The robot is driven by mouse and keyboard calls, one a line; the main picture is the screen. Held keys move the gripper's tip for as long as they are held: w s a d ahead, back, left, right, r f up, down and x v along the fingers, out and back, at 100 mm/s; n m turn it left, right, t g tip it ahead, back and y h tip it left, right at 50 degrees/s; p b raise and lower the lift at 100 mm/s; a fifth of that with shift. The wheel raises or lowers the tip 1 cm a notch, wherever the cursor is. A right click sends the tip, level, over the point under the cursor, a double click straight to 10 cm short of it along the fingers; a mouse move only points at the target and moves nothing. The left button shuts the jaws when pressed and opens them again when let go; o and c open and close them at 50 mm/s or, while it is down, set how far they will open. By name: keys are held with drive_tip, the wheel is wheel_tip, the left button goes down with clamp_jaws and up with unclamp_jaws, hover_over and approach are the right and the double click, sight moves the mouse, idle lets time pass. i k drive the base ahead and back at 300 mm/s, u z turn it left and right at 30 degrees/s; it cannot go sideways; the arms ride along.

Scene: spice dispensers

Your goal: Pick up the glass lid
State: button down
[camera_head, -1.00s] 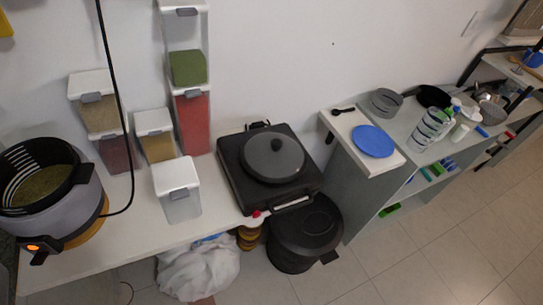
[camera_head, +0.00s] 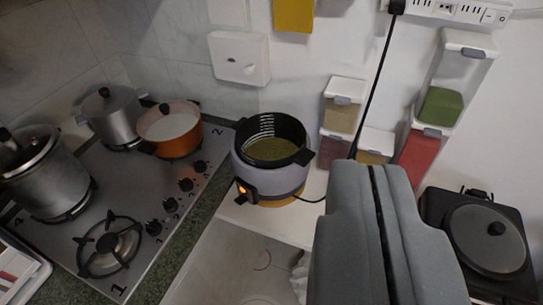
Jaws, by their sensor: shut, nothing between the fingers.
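My gripper (camera_head: 375,168) is at the lower right, its two grey fingers pressed together with only a thin dark seam between them. It holds nothing. Several lids show, and I cannot tell for sure which is the glass one. An orange pot (camera_head: 171,144) on the stove has a pale, see-through-looking lid (camera_head: 180,124) with a black knob. A steel pot (camera_head: 55,190) at far left has a lid (camera_head: 28,150) with a dark knob. A smaller steel pot (camera_head: 116,128) also has a knobbed lid. A dark round lid (camera_head: 485,238) lies at the right. My gripper touches none of them.
The stove (camera_head: 160,190) has a bare burner (camera_head: 108,245) at its front. A multicooker (camera_head: 270,177) with a lit orange light stands right of it, its cord hanging from a power strip (camera_head: 450,8). Spice dispensers (camera_head: 343,105) stand by the wall, partly behind my gripper.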

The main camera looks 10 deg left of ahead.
sight(481, 238)
drive_tip(key=u, duration=0.05)
drive_tip(key=k, duration=0.4)
drive_tip(key=z, duration=0.55)
drive_tip(key=i, duration=1.25)
drive_tip(key=z, duration=0.5)
